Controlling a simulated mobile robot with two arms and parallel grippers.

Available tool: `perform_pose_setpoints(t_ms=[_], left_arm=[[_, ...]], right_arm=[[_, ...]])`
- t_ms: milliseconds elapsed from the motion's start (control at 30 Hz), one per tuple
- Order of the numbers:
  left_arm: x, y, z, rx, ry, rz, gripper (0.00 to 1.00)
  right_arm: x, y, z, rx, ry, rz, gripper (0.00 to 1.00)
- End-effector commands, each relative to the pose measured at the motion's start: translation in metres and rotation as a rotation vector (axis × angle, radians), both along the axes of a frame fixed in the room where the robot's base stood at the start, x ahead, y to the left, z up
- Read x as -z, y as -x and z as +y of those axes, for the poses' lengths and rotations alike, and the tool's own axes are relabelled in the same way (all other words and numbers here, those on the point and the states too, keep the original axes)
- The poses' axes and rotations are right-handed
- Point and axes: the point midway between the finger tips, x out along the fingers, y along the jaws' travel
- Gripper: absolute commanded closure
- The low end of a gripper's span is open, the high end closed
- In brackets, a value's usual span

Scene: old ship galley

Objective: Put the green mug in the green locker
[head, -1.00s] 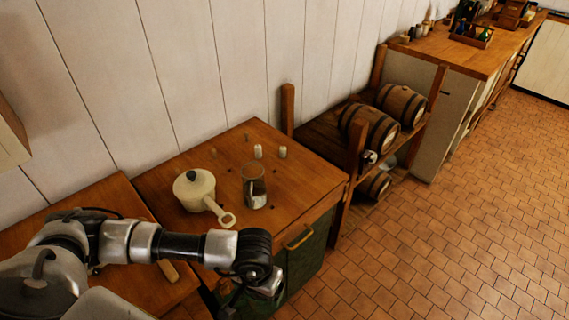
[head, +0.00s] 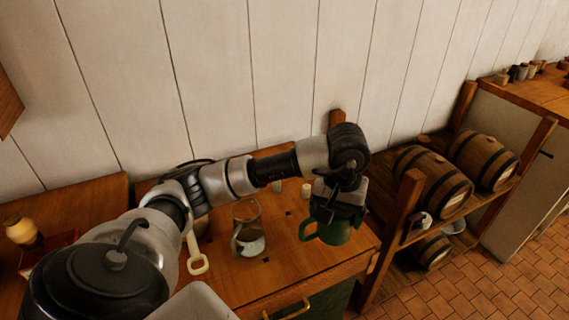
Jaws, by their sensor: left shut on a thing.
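My left gripper (head: 338,203) is shut on the green mug (head: 334,231), with its jaws pointing down. The mug is at the right side of the wooden cabinet top (head: 275,275); I cannot tell whether it touches the top. Its handle points left. The green locker (head: 325,303) is below this top, with its green front partly in view and a brass handle (head: 290,311) near its upper edge. I cannot tell whether its door is open. My right gripper is not in view.
A glass jug (head: 247,228) stands left of the mug. A cream pot (head: 198,263) is mostly hidden behind my arm, with its handle showing. Small white shakers (head: 305,191) stand at the back. A rack with barrels (head: 435,180) stands right of the cabinet. Tiled floor is clear at lower right.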

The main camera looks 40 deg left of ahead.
Motion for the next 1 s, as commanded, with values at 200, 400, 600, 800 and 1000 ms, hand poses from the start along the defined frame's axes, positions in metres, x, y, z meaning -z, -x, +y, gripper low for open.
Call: perform_pose_setpoints(t_ms=[200,400,600,800,1000], left_arm=[[0.028,-0.026,0.044,-0.007,-0.001,0.005,0.46],[0.05,-0.046,0.073,-0.002,0.0,0.001,0.46],[0.06,-0.051,0.082,0.001,-0.001,0.0,0.46],[0.086,-0.05,0.082,0.001,0.002,0.004,0.46],[0.098,-0.051,0.082,0.002,-0.001,-0.003,0.46]], right_arm=[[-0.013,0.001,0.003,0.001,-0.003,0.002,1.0],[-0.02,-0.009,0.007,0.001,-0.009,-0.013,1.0],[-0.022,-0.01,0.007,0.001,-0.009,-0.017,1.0],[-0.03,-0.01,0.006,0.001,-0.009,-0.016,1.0],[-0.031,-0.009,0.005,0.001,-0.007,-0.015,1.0]])
